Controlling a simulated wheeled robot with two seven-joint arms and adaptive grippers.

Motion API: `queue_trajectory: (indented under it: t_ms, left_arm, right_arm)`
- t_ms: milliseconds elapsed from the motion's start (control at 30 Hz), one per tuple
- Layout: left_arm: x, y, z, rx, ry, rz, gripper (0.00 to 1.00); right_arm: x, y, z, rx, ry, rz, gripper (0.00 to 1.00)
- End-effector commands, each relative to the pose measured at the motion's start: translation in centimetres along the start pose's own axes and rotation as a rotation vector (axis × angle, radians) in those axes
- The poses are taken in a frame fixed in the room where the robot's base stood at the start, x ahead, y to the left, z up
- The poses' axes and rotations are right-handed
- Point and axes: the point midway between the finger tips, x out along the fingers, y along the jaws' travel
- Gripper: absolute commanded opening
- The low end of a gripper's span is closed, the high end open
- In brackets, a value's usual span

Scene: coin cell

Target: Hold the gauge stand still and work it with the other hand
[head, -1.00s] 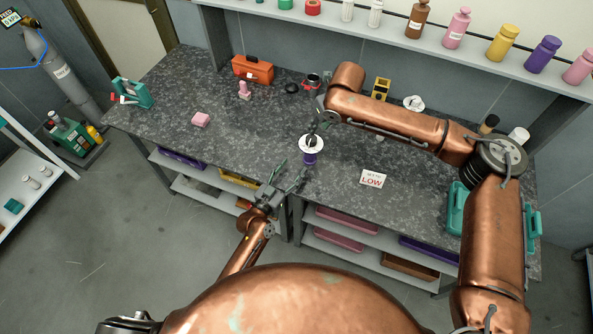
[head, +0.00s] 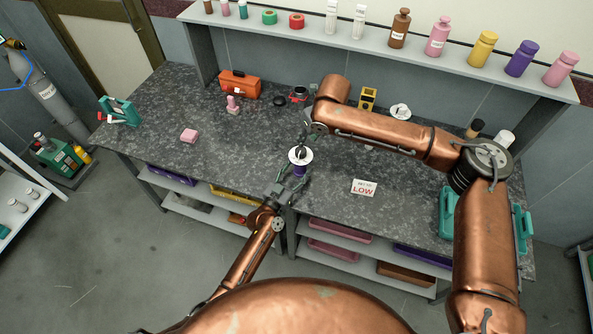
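My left gripper (head: 293,181) comes up from the front edge. Its fingers are spread, at or just in front of the purple base; I cannot tell whether they touch it. My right gripper (head: 304,142) reaches down from behind and above the dial, and its tips overlap the dial's upper part. Whether it is open or shut is too small to tell. A white card (head: 364,187) reading LOW stands right of the stand.
On the worktop (head: 225,157) are a pink block (head: 189,135), a pink stamp-like item (head: 233,104), an orange toolbox (head: 239,84) and a yellow device (head: 367,98). A teal case (head: 449,212) stands at the right. A shelf of bottles runs along the back. The left-middle worktop is mostly clear.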

Motion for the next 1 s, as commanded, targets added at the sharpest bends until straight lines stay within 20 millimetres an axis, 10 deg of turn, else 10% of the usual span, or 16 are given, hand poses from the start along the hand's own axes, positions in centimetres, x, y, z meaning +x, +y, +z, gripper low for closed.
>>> queue_trajectory:
  t_ms: [1000]
  left_arm:
    - [-0.03,-0.01,0.0,0.0,0.0,0.0,0.02]
  right_arm:
    - [0.0,0.01,0.0,0.0,0.0,0.0,0.29]
